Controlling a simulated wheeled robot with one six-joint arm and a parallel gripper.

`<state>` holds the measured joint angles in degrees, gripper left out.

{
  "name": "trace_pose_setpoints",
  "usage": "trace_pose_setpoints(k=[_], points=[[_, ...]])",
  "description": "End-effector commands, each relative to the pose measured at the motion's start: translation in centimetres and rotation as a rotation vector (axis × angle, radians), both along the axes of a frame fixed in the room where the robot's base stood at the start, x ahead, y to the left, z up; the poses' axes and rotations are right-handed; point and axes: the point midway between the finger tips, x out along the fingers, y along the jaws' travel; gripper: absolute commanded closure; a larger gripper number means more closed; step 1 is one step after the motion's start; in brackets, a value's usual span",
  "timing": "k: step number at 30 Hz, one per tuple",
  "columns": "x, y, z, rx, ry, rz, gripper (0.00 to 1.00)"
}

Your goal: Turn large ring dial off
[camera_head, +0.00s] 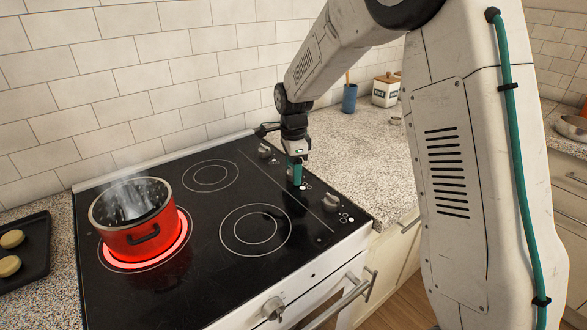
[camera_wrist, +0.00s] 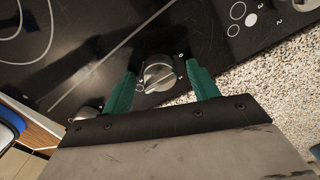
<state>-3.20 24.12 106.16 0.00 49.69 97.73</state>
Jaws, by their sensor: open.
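The black cooktop (camera_head: 185,255) has several silver dials along its right side. One dial (camera_wrist: 158,73) sits between my gripper's two green fingers in the wrist view, with a gap on either side. I cannot read which ring it serves. My gripper (camera_head: 297,177) is open and points down over the dial row, hiding much of this dial in the head view. Another dial (camera_head: 264,150) is farther back, and one (camera_head: 330,202) is nearer the front. The front left ring (camera_head: 124,264) glows red under a red pot (camera_head: 140,234).
The pot steams. A dark tray (camera_head: 37,262) with round pieces lies at the left. A blue cup (camera_head: 349,98) and a white canister (camera_head: 386,90) stand on the back counter. A tiled wall (camera_head: 120,60) runs behind the cooktop. The oven handle (camera_head: 350,294) sticks out in front.

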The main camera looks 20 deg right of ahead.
Motion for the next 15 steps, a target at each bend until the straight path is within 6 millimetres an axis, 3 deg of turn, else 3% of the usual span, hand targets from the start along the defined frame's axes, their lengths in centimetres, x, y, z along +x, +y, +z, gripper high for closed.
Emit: trace_pose_setpoints(k=[4, 9, 15], points=[[-0.01, 0.0, 0.01, 0.0, 0.0, 0.0, 0.41], [-0.01, 0.0, 0.02, 0.0, 0.0, 0.0, 0.85], [0.0, 0.0, 0.03, 0.0, 0.0, 0.005, 0.85]])
